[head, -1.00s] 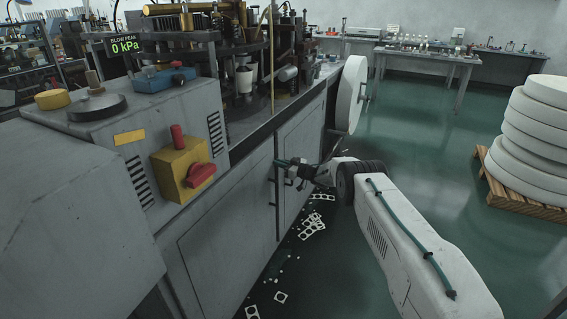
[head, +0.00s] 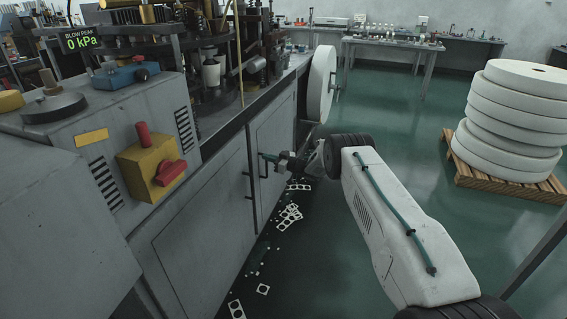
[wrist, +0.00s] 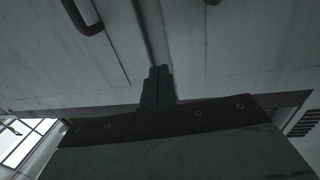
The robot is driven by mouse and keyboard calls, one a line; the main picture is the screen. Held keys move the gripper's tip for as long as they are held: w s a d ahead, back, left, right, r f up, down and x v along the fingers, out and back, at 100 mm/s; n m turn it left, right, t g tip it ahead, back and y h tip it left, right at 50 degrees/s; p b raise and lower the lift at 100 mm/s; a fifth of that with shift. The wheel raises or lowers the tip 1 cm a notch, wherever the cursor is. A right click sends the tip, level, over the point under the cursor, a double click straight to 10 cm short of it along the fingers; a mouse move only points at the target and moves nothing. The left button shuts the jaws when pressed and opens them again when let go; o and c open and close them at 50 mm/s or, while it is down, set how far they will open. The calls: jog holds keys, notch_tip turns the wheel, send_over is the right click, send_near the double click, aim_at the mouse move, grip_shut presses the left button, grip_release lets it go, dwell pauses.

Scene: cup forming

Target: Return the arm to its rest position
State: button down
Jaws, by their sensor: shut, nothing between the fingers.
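My gripper (head: 268,157) is shut and empty at the end of my white arm. In the head view it points left toward the grey cabinet doors of the machine (head: 205,210), close to a dark door handle. I cannot tell whether it touches the door. In the wrist view my closed fingers (wrist: 157,88) stand in front of the seam between two cabinet doors. A dark handle (wrist: 84,18) shows at the upper left there.
A white paper roll (head: 320,84) hangs at the machine's far end. White scraps (head: 289,217) lie on the floor along the machine. A pallet (head: 500,182) with stacked white rolls stands at the right. A bench (head: 392,46) is at the back. The green floor between is clear.

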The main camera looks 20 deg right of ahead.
jog(key=v, duration=0.7)
jog(key=d+f+m+g+h, duration=0.1)
jog(key=d+f+m+h, duration=0.3)
jog(key=d+f+h, duration=0.4)
jog(key=s+d+r+m+g+h, duration=0.35)
jog(key=s+r+g+h, duration=0.25)
jog(key=s+r, duration=0.45)
jog(key=s+a+r+m+g, duration=0.1)
jog(key=s+a+r+g, duration=0.2)
jog(key=s+r, duration=0.75)
jog(key=s+a+r+m+g, duration=0.1)
jog(key=s+a+r+g, duration=0.15)
jog(key=s+r, duration=0.75)
jog(key=s+a+r, duration=0.3)
jog(key=s+a, duration=0.1)
jog(key=s, duration=0.7)
jog(key=s+a+r+y, duration=0.1)
jog(key=s+a+r, duration=0.3)
jog(key=s, duration=0.8)
jog(key=s+a+r, duration=0.4)
jog(key=s+a, duration=0.2)
jog(key=s, duration=0.6)
jog(key=shift+r+n+t+y, duration=0.2)
jog(key=shift+n+t+y, duration=0.15)
jog(key=shift+n+y, duration=0.1)
